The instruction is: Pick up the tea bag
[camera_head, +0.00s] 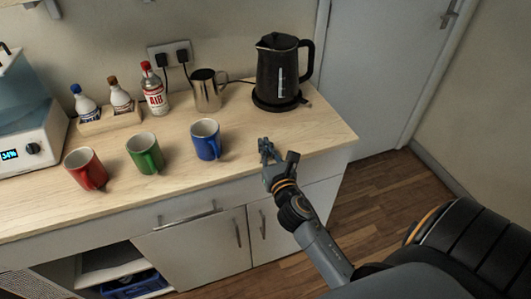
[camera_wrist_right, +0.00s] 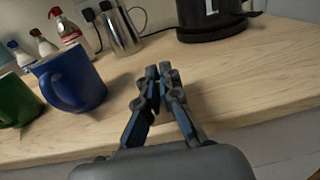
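My right gripper (camera_head: 266,148) is over the front edge of the wooden counter, to the right of the blue mug. In the right wrist view, my right gripper (camera_wrist_right: 160,72) has its fingertips drawn together, with nothing visible between them. The wooden counter top shows beyond the fingers. My left gripper is not in view.
A red mug (camera_head: 86,170), a green mug (camera_head: 146,155) and a blue mug (camera_head: 206,141) stand in a row on the counter (camera_head: 190,185). Behind are a steel jug (camera_head: 207,92), a black kettle (camera_head: 278,72) and bottles (camera_head: 154,88). The counter's right front is clear.

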